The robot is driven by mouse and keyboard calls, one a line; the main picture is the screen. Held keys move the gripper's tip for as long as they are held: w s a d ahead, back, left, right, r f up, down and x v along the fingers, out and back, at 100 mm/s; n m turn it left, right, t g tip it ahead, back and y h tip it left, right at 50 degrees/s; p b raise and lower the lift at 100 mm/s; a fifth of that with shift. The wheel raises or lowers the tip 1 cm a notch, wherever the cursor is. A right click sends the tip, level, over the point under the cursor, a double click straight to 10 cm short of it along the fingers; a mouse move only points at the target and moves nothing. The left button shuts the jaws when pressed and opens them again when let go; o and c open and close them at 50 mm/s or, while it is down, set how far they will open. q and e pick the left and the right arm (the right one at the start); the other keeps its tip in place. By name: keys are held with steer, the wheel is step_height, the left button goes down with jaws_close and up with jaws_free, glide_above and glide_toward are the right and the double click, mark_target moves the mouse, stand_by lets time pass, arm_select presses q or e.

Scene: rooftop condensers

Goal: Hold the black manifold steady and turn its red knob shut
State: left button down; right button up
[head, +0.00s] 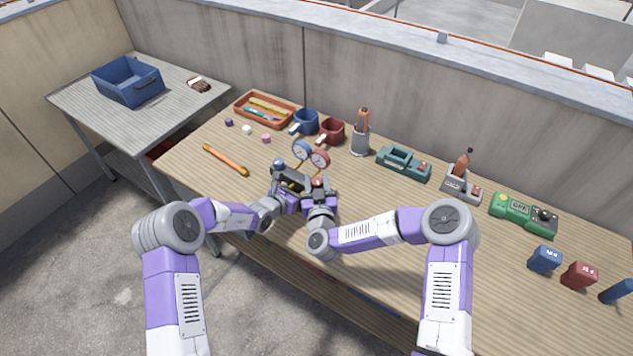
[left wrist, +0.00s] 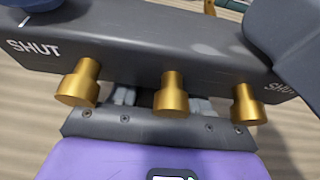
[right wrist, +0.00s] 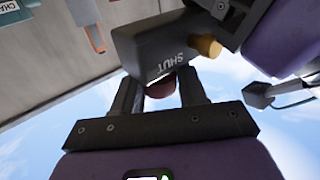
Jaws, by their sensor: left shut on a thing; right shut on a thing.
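The black manifold (head: 291,184) is held over the table, with a blue-rimmed and a red-rimmed gauge above it. In the left wrist view its dark body (left wrist: 150,38) carries SHUT marks and three brass fittings (left wrist: 171,95). My left gripper (head: 283,200) is shut on the manifold body; its fingertips are mostly hidden behind it. The red knob (head: 318,182) is at the manifold's right end. My right gripper (head: 319,195) is shut on this knob, which shows between its fingers in the right wrist view (right wrist: 161,88). The blue knob (head: 279,164) is at the other end.
An orange stick (head: 225,159) lies to the left. Several devices line the table's back right. The table's middle right is clear.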

steer(key=shift+d+m+h, duration=0.1)
steer(key=shift+m+h, duration=1)
steer(key=shift+h, duration=0.7)
steer(key=shift+d+f+h, duration=0.1)
steer(key=shift+h, duration=0.2)
steer(key=o, duration=0.9)
steer(key=shift+s, duration=0.1)
steer(key=shift+s+a, duration=0.25)
steer(key=shift+s, duration=0.1)
steer(key=v, duration=1.1)
steer(key=shift+d+r, duration=0.15)
steer(key=shift+r, duration=0.1)
steer(key=shift+o, duration=0.3)
